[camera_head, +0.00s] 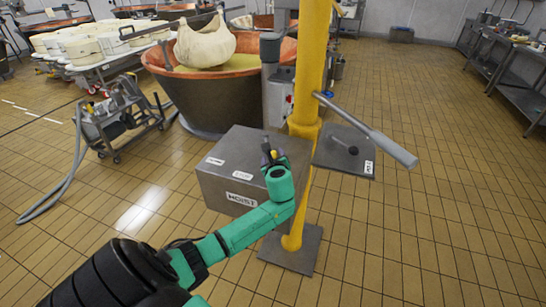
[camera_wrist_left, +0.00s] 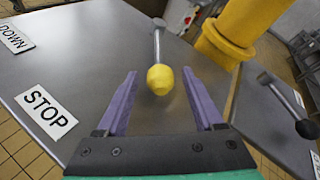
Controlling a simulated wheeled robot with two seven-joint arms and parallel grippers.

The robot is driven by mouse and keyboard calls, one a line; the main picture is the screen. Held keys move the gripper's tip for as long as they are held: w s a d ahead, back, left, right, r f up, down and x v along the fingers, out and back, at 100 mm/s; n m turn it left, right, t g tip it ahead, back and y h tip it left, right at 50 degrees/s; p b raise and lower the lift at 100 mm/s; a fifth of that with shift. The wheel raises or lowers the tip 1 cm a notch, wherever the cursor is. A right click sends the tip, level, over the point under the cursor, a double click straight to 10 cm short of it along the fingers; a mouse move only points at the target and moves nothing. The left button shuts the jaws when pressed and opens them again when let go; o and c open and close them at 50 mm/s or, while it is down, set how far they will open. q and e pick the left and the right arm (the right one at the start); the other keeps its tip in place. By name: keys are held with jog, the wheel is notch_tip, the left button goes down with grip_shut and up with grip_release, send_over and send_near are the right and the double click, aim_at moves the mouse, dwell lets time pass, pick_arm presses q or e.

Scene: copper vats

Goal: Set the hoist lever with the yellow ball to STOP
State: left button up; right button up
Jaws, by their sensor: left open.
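The grey metal hoist box (camera_head: 228,150) stands beside the yellow post, with a HOIST label (camera_head: 241,199) on its front. In the left wrist view its lever (camera_wrist_left: 157,45) ends in a yellow ball (camera_wrist_left: 160,80). A STOP label (camera_wrist_left: 45,112) lies left of the gripper, and a DOWN label (camera_wrist_left: 13,37) is farther off at the upper left. My left gripper (camera_head: 270,152) is over the box top. In the wrist view its purple fingers (camera_wrist_left: 159,76) are open on either side of the ball, with a gap on both sides. My right gripper is not in view.
The yellow post (camera_head: 308,70) rises close right of the box, with a grey bar (camera_head: 370,130) sticking out rightward. A second panel (camera_head: 328,155) carries a black-ball lever (camera_head: 352,149). A copper vat (camera_head: 215,100) stands behind. Floor at the right is clear.

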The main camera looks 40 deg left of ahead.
pick_arm(q)
grip_shut()
jog(key=shift+f, duration=0.1)
dwell(1.2)
